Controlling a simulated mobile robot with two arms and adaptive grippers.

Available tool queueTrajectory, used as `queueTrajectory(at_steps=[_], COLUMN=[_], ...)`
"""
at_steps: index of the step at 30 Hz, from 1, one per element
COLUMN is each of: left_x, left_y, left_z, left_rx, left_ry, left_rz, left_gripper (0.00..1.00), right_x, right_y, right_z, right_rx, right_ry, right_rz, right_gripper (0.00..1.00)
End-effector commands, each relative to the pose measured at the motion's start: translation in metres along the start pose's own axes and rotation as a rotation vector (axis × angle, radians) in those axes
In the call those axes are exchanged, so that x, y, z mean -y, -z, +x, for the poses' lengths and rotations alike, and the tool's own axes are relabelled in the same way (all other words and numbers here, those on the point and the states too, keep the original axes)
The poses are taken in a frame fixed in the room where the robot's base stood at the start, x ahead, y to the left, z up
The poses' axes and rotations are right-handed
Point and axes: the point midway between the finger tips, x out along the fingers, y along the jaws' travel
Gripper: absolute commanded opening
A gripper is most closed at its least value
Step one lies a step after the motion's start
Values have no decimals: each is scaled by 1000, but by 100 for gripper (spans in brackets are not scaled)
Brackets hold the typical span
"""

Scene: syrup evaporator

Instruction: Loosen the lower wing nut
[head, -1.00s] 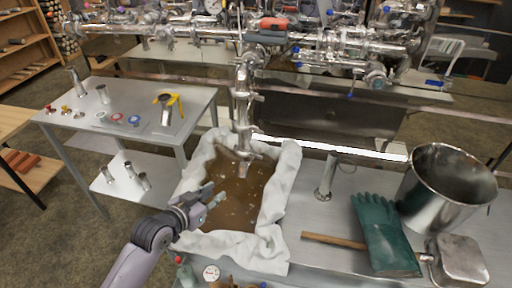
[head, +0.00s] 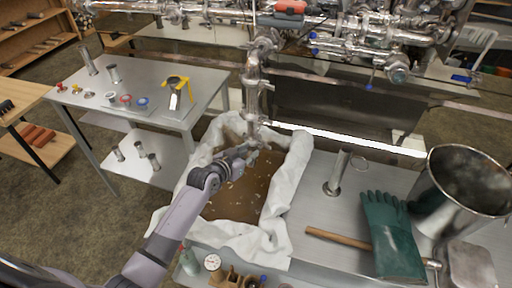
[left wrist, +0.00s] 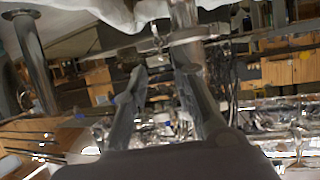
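A steel vertical pipe (head: 252,75) hangs over the cloth-lined pan, with clamps along it. The lower clamp and its wing nut are small and partly hidden by my left gripper in the head view. In the left wrist view a clamp ring (left wrist: 192,36) circles the pipe, and a small part like a wing nut (left wrist: 158,39) sits at its left side. My left gripper (head: 262,152) is at the pipe's lower end; its fingers (left wrist: 163,72) are apart, with nothing clearly between them. The wing nut appears just beyond the fingertips; contact cannot be told. My right gripper is not in view.
The white cloth (head: 285,185) lines a pan of brown liquid (head: 232,200) below the gripper. A green glove (head: 392,235), a wooden handle (head: 335,238) and a steel pot (head: 462,190) stand right. A side table (head: 150,95) with small parts is left. Pipework crosses above.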

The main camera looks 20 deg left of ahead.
Motion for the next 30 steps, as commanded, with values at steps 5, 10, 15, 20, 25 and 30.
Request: queueTrajectory(at_steps=[5, 10, 15, 20, 25, 30], left_x=[0, 0, 0, 0, 0, 0], left_y=[0, 0, 0, 0, 0, 0], left_z=[31, 48, 54, 54, 54, 54], left_rx=[0, 0, 0, 0, 0, 0], left_ry=[-1, 0, 0, 0, 0, 0], left_rz=[-1, 0, -1, -1, 0, 0], left_gripper=[24, 24, 24, 24, 19, 8], right_x=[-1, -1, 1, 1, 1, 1], right_y=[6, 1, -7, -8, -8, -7], right_z=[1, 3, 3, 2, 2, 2], right_rx=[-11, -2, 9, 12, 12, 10], right_ry=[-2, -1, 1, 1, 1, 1], right_rz=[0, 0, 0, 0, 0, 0], right_gripper=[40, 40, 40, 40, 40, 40])
